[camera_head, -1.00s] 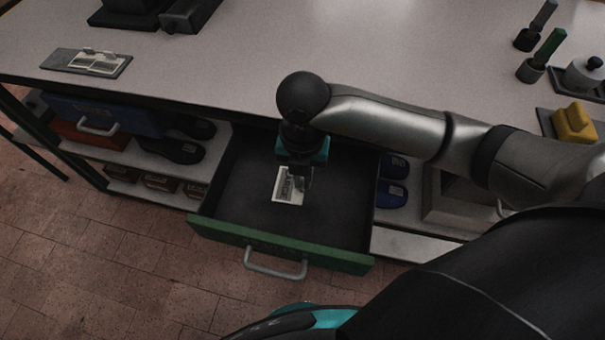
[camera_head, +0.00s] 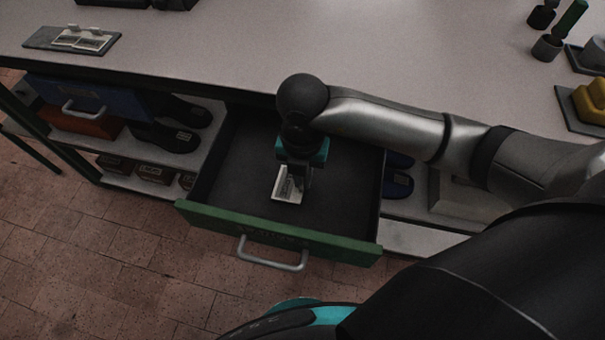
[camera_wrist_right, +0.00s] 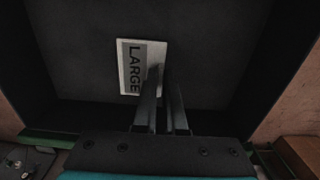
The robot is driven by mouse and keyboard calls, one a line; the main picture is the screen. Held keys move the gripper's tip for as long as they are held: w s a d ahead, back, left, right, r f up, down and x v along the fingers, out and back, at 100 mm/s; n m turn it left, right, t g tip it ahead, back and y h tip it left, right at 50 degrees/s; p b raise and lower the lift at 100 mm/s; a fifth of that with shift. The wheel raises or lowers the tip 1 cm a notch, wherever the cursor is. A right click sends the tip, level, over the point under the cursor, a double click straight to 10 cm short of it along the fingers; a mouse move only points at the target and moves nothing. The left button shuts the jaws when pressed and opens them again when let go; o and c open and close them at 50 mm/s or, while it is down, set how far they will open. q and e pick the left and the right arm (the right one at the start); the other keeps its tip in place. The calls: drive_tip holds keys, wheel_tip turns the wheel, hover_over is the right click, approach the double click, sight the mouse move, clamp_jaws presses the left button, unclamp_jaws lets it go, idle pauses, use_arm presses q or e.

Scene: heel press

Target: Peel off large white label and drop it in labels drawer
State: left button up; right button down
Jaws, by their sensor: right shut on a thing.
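The large white label (camera_head: 286,185), with a grey panel, is at my right gripper (camera_head: 298,189) over the open green-fronted drawer (camera_head: 280,236). In the right wrist view the label (camera_wrist_right: 133,68) reads "LARGE", and the tips of my right gripper (camera_wrist_right: 165,82) are shut on its edge. The dark drawer floor (camera_wrist_right: 80,50) lies behind the label; I cannot tell how high above the floor the label is. My left gripper is not in view.
The worktop (camera_head: 210,50) holds a grey plate with white labels (camera_head: 80,39) at the far left and a yellow block (camera_head: 590,100) at the right. A blue drawer (camera_head: 85,105) and dark shoes (camera_head: 170,137) are left of the open drawer. Blue shoes (camera_head: 397,184) are to its right.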

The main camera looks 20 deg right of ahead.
drive_tip(key=shift+f, duration=0.3)
drive_tip(key=shift+c, duration=2.2)
unclamp_jaws()
drive_tip(key=shift+r, duration=0.1)
wheel_tip(320, 180, up, 7)
drive_tip(key=p, duration=0.6)
